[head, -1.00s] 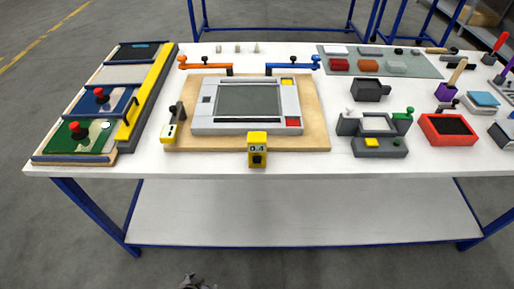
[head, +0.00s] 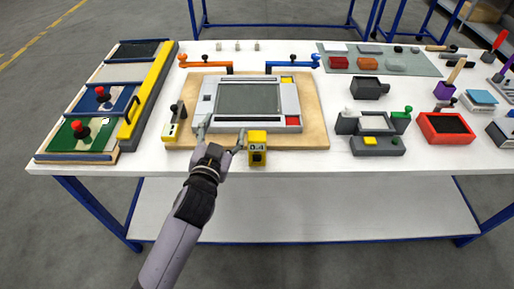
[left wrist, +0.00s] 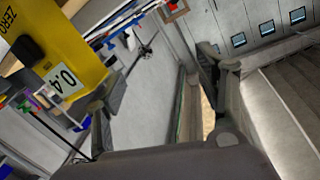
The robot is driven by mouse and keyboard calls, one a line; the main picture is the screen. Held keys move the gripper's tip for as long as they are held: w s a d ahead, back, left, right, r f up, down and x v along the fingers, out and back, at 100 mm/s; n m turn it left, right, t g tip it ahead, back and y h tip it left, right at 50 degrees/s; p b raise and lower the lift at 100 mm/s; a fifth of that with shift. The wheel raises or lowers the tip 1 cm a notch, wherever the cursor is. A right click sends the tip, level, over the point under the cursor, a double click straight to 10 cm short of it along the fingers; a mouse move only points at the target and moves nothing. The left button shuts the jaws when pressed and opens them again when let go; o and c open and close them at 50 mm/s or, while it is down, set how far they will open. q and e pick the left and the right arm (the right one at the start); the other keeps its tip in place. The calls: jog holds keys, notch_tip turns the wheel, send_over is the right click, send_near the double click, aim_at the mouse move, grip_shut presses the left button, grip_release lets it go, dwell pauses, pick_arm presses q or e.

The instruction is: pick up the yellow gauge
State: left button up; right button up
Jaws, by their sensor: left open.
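The yellow gauge (head: 257,142) is an upright yellow block with a "0.4" label and a dark lower part. It stands at the front edge of the wooden board in the head view. In the left wrist view the gauge (left wrist: 72,48) is large at the upper left, tilted, with "ZERO" on another face. My left gripper (head: 222,134) is open, just left of the gauge, its right fingertip close to it. Whether they touch cannot be told. The space between the fingers looks empty in the left wrist view (left wrist: 165,100). My right gripper is out of view.
A grey framed fixture (head: 246,126) lies on the wooden board (head: 313,141) behind the gauge. An orange clamp (head: 205,66) and a blue clamp (head: 292,66) stand behind it. A yellow-and-white tool (head: 171,131) is left of the gripper.

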pick_arm(q)
jog(key=d+r+m+g+h, duration=0.2)
jog(key=d+r+m+h, duration=1.25)
jog(key=d+r, duration=0.25)
jog(key=s+d+r+m+g+h, duration=0.1)
jog(key=s+d+m+g+h, duration=0.4)
jog(key=d+m+g, duration=0.55)
jog(key=m+g+y, duration=0.5)
jog(key=m+y, duration=0.1)
jog(key=y, duration=1.7)
send_over(257, 150)
jog(key=w, duration=0.3)
notch_tip(257, 150, down, 10)
jog(key=shift+t+h, duration=0.25)
jog(key=f+p, duration=0.2)
jog(key=f, duration=0.3)
jog(key=f+p, duration=0.1)
jog(key=f, duration=0.5)
jog(key=shift+s+a+f+p, duration=0.1)
jog(key=shift+s+f+p, duration=0.15)
jog(key=shift+p, duration=0.1)
jog(key=f, duration=0.1)
jog(key=f+p, duration=0.1)
jog(key=f, duration=0.1)
jog(key=f+p, duration=0.1)
jog(key=shift+s+f, duration=0.3)
jog(key=shift+f, duration=0.4)
